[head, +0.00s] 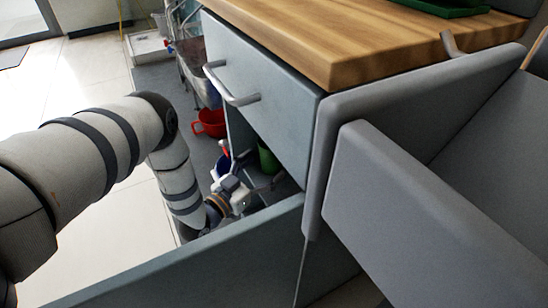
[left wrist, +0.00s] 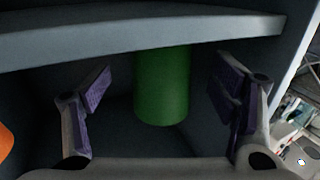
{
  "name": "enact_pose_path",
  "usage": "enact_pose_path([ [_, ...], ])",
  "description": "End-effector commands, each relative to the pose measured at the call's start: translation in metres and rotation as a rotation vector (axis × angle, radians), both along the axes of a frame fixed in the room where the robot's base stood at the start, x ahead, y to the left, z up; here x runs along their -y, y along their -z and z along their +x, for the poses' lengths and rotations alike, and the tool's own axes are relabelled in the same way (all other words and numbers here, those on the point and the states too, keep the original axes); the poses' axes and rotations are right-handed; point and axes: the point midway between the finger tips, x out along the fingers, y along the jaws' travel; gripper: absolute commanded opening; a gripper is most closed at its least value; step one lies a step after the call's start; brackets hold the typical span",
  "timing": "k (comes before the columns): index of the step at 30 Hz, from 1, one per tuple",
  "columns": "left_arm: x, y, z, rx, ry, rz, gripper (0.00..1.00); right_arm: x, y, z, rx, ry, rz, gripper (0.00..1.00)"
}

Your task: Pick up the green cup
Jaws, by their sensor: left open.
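The green cup (head: 268,158) stands inside the cabinet, under the drawer, partly hidden by the cabinet and my gripper. In the left wrist view the green cup (left wrist: 163,90) shows upright between the two fingers, its top hidden behind a grey-blue panel edge. My left gripper (head: 257,171) reaches into the cabinet with its fingers spread wide. In the left wrist view its purple-padded fingers stand apart on either side of the cup, with gaps on both sides. My right gripper is not in view.
The drawer front (head: 262,95) and wooden worktop (head: 330,45) are above. A grey-blue panel (head: 190,265) crosses in front. Open tiled floor (head: 75,85) lies left.

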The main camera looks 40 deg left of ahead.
Motion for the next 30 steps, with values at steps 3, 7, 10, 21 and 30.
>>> enact_pose_path([
  [3, -0.003, 0.003, 0.024, 0.002, -0.001, 0.001, 0.78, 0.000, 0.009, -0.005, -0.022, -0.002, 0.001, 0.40],
  [7, -0.002, 0.003, 0.042, 0.000, 0.000, 0.001, 0.78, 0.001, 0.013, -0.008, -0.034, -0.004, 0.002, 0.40],
  [10, -0.002, 0.002, 0.045, -0.001, 0.000, 0.000, 0.78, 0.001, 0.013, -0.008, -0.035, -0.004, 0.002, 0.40],
  [21, -0.002, 0.004, 0.044, -0.003, 0.000, 0.001, 0.29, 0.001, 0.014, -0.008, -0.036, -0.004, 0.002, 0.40],
  [30, -0.002, 0.004, 0.044, -0.004, 0.000, 0.001, 0.29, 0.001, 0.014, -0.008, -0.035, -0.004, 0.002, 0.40],
])
